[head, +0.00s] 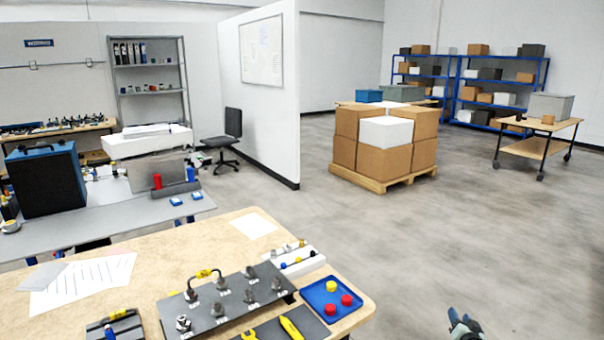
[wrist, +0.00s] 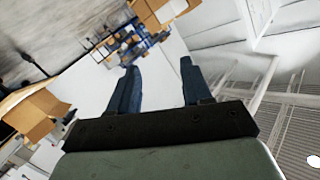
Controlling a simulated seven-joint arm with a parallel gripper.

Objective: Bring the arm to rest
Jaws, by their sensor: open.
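My gripper (head: 459,318) shows at the bottom edge of the head view, right of the workbench, in front of the open grey floor. In the wrist view my gripper (wrist: 158,85) has its two dark blue fingers wide apart, with nothing between them. The wrist view is tilted, with ceiling, walls and distant boxes behind the fingers. The gripper is apart from the bench and touches nothing that I can see. Most of my arm is outside the head view.
The wooden workbench (head: 130,290) holds a dark fixture plate (head: 235,311) with metal fittings, a blue tray (head: 318,299) with red and yellow caps, and a white rack (head: 297,265). A pallet of boxes (head: 384,148) stands farther back. The floor (head: 470,230) around my gripper is clear.

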